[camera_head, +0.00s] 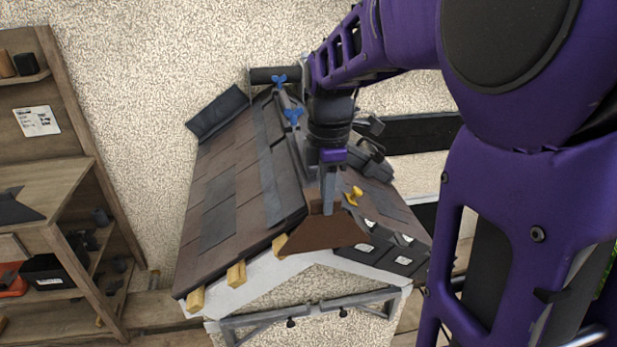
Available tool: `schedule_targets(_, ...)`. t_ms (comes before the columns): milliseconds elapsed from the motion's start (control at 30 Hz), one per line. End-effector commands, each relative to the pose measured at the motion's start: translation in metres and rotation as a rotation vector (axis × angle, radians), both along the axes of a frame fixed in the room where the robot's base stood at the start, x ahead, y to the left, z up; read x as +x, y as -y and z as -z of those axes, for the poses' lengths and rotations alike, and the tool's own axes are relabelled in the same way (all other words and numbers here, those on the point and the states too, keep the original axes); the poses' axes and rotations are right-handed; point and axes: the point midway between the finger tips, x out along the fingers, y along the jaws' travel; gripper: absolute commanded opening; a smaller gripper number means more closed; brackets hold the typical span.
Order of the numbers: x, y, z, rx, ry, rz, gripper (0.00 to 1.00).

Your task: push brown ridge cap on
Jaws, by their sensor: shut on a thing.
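The brown ridge cap (322,234) is an angled piece at the near gable end of the small roof (217,190). It straddles the peak there. My gripper (328,205) is shut on its upper part, coming down from above. My wrist and fingers hide part of the ridge behind the cap. I cannot tell whether the cap touches the tiles all along its underside.
Blue-handled clamps (292,116) sit along the ridge farther back. A wooden shelf (70,200) stands at the left.

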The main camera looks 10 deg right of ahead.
Motion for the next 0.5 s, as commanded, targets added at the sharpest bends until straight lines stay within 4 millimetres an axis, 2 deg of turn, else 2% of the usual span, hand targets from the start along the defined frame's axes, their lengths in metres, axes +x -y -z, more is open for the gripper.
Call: schedule_targets(500,0.0048,0.0000,-0.0002,0.000,0.000,0.000,0.00)
